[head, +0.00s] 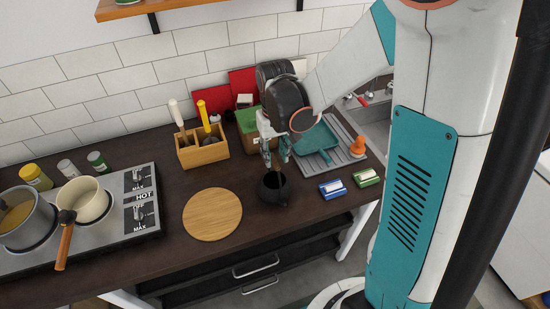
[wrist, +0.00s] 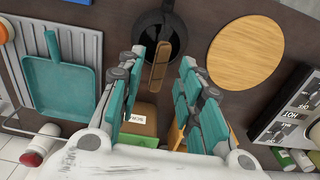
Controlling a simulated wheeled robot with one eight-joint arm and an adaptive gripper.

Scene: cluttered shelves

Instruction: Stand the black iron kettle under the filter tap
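The black iron kettle (head: 273,188) stands upright on the dark counter, right of the round wooden board. In the wrist view the kettle (wrist: 178,38) is at the top middle, with a brown wooden handle (wrist: 158,66) reaching toward my gripper. My gripper (head: 275,163) points down just above the kettle. Its teal-padded fingers (wrist: 162,58) are apart on either side of the handle, with visible gaps. A red-handled fitting (head: 361,100) shows by the sink at the back right; I cannot tell if it is the filter tap, as my arm hides part of that area.
A teal dustpan (head: 316,141) lies on the grey drainboard (head: 347,146) to the right, beside an orange stopper-like thing (head: 357,147). Blue and green sponges (head: 333,188) lie at the front right. The wooden board (head: 212,214) and hob (head: 125,230) are left.

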